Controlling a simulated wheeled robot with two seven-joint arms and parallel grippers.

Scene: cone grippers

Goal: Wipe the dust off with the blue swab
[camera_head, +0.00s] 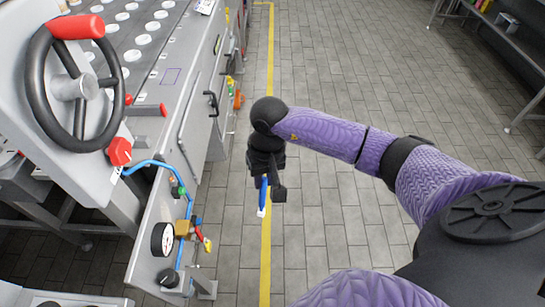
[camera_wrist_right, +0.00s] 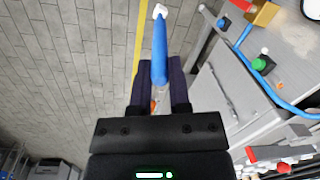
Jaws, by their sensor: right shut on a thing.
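My right gripper (camera_head: 268,188) is shut on the blue swab (camera_head: 263,194) and holds it over the floor, to the right of the machine. The swab hangs with its white tip down in the head view. In the right wrist view the blue swab (camera_wrist_right: 160,48) sticks out from between the dark fingers of my right gripper (camera_wrist_right: 160,88), its white tip clear of everything. I cannot make out any dust. My left gripper is not in view.
The grey machine (camera_head: 152,215) fills the left, with a black handwheel (camera_head: 38,90), a red knob (camera_head: 119,151), blue hose (camera_head: 150,163) and a gauge (camera_head: 163,239) on its near side. A yellow line (camera_head: 268,50) runs along the tiled floor. The floor to the right is open; a shelf (camera_head: 505,50) stands far right.

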